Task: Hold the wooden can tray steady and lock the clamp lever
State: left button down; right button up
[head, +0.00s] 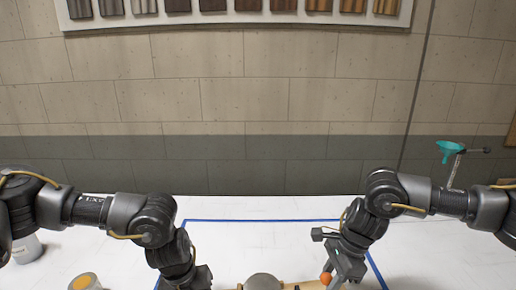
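Only a strip of the wooden can tray (305,285) shows, at the bottom edge of the head view. A grey rounded thing (262,282) stands at its left. An orange ball (326,279), which looks like the clamp lever's knob, is at its right. My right gripper (342,272) points down right beside the ball; I cannot tell whether its fingers touch it or how wide they are. My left gripper (190,282) is left of the tray and cut off by the bottom edge, with its fingertips hidden. The rest of the clamp is out of view.
Blue tape (260,220) marks an area on the white table (120,218). A can with a yellow top (84,282) and a white pot (27,249) stand at the left.

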jog(key=shift+d, duration=0.25)
jog(key=shift+d+r, duration=0.15)
jog(key=shift+d, duration=0.7)
grip_shut()
jog(key=shift+w, duration=0.1)
jog(key=shift+w+d, duration=0.1)
jog(key=shift+d, duration=0.7)
jog(key=shift+d, duration=0.1)
jog(key=shift+w+d+r, duration=0.1)
jog(key=shift+d, duration=0.8)
jog(key=shift+d, duration=0.1)
jog(key=shift+w+d+r, duration=0.1)
jog(key=shift+d, duration=0.8)
jog(key=shift+o, duration=0.5)
grip_release()
